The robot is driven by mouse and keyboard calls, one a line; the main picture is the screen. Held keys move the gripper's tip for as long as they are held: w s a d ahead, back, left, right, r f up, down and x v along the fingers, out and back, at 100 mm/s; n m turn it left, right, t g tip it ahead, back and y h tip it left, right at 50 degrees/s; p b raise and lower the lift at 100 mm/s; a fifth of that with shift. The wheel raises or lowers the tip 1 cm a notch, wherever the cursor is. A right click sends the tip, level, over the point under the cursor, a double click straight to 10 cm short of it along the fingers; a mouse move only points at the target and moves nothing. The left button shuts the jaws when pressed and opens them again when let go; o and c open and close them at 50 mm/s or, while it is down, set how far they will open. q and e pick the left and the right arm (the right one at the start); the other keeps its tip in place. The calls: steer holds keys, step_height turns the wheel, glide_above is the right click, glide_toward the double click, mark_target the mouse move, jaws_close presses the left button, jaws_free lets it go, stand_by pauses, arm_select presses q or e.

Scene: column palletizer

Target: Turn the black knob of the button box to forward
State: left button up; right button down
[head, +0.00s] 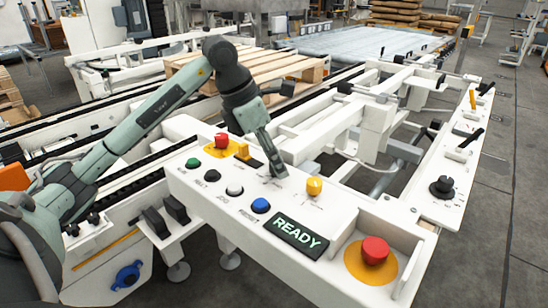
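The white button box (320,208) stands in the middle foreground. My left gripper (279,170) reaches down to its top, between the white button and the yellow knob. Its fingers look close together from this side, and I cannot tell whether they are shut or hold anything. No black knob shows clearly at the fingertips; the fingers cover that spot. A black button (213,177) sits on the left part of the box. A separate black knob (442,187) stands on the white frame at right. My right gripper is out of view.
Around the fingers are a yellow knob (314,186), a white button (235,189), a blue button (260,205) and a lit READY display (298,235). Red mushroom buttons stand at front right (375,249) and back left (221,141). A wooden pallet (268,68) lies behind.

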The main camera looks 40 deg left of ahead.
arm_select(q)
jaws_close()
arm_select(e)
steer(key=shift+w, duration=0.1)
arm_select(q)
steer(key=shift+m, duration=0.4)
steer(key=m+g, duration=0.1)
steer(key=m, duration=0.1)
steer(key=shift+a+m+h, duration=0.1)
steer(key=shift+m+h, duration=0.3)
steer(key=shift+w+r+m+g, duration=0.1)
steer(key=shift+m+g, duration=0.2)
steer(key=shift+m, duration=0.5)
steer(key=shift+m+g+h, duration=0.3)
steer(key=shift+m+g, duration=0.1)
steer(key=shift+m, duration=1.3)
steer(key=shift+m+g, duration=0.3)
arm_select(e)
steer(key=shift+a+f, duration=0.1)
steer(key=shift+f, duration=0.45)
